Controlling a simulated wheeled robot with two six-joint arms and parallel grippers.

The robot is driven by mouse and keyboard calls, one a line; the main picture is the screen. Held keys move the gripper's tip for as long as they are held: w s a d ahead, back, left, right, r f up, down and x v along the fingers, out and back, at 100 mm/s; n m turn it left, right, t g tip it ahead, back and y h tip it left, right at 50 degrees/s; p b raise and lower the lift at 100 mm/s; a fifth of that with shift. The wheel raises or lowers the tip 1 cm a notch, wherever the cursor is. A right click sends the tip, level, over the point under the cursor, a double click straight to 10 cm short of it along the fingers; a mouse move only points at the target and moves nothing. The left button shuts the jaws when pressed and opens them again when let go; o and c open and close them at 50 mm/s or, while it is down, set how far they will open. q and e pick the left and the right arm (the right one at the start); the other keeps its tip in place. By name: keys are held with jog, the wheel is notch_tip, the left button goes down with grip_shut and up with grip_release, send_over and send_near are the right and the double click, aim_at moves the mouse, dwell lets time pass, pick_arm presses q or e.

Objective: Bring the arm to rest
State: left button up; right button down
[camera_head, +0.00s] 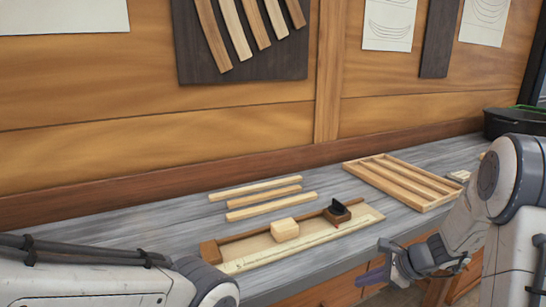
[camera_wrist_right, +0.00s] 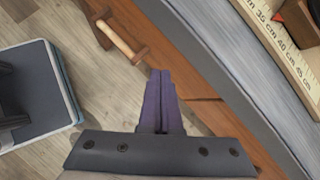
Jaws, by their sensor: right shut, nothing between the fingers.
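My right arm comes in from the right in the head view. Its right gripper (camera_head: 372,277) is in front of the bench's front edge, apart from everything on the bench. In the right wrist view the two purple fingers of the right gripper (camera_wrist_right: 160,75) lie together, shut and empty, above the floor and the bench front. My left arm (camera_head: 90,280) shows at the lower left of the head view. Its gripper is out of the picture.
The grey bench (camera_head: 140,235) holds a measuring board (camera_head: 300,253) with a pale block (camera_head: 285,229) and a dark-topped block (camera_head: 337,212). Several loose strips (camera_head: 264,191) lie behind it. A wooden tray (camera_head: 440,203) stands right. A wooden handle (camera_wrist_right: 122,42) juts from the bench front.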

jog(key=s+a+r+n+g+p, duration=0.1)
jog(key=s+a+r+n+g, duration=0.1)
jog(key=s+a+r+n, duration=0.3)
jog(key=s+a+r+n+g+p, duration=0.1)
jog(key=a+n, duration=0.2)
jog(key=a, duration=0.4)
jog(key=s+a+r+n+g+h+p, duration=0.1)
jog(key=s+a+r+n+h+p, duration=0.1)
jog(key=s+n, duration=0.8)
jog(key=s+a+r+n+g+h+p, duration=0.1)
jog(key=s+a+r+n+h, duration=0.2)
jog(key=s+n, duration=0.8)
notch_tip(320, 180, up, 3)
jog(key=shift+s+a+f+n+p, duration=0.1)
jog(key=shift+s+a+n+p, duration=0.25)
jog(key=shift+a, duration=0.85)
